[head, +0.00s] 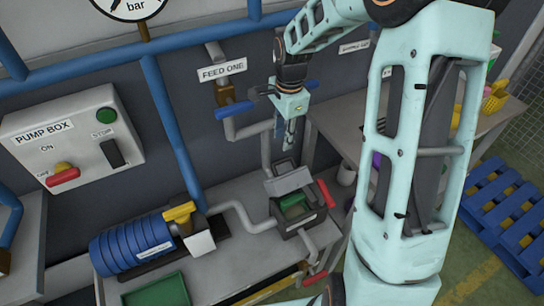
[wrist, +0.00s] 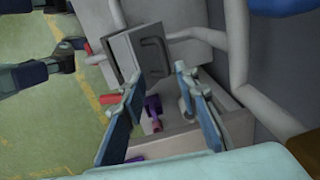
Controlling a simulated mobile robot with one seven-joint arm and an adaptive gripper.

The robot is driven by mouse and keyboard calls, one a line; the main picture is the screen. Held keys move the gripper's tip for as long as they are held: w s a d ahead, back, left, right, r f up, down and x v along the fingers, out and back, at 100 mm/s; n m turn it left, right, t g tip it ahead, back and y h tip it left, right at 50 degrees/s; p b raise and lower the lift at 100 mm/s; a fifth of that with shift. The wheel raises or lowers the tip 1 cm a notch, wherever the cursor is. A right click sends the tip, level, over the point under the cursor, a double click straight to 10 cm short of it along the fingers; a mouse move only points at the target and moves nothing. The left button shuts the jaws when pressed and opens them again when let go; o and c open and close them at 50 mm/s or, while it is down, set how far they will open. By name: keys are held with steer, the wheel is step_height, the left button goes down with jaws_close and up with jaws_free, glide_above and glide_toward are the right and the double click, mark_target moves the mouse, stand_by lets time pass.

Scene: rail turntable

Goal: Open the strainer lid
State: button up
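The strainer is a dark grey box (head: 300,222) on the bench in the head view, with green showing inside. Its grey lid (head: 289,181) appears raised and tilted at the back of the box, with a dark handle (head: 284,167) on it. In the wrist view, the lid (wrist: 126,58) with its dark loop handle (wrist: 154,56) lies beyond the fingertips. My gripper (head: 290,140) hangs above and behind the strainer, apart from it. In the wrist view my gripper (wrist: 159,74) is open, with nothing held between the fingers.
A red handle (head: 325,193) sticks up beside the strainer. Grey pipes (head: 240,212) run to it from a blue pump (head: 135,243). The FEED ONE valve with a blue handle (head: 235,109) is on the wall left of my gripper. A purple object (wrist: 153,112) shows between the fingers, farther off.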

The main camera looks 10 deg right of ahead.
mark_target(280, 162)
steer(key=f, duration=0.7)
steer(key=w+f+p, duration=0.1)
steer(key=f, duration=0.2)
steer(key=shift+a+f, duration=0.15)
steer(key=shift+f, duration=0.2)
steer(key=shift+c, duration=0.7)
jaws_close()
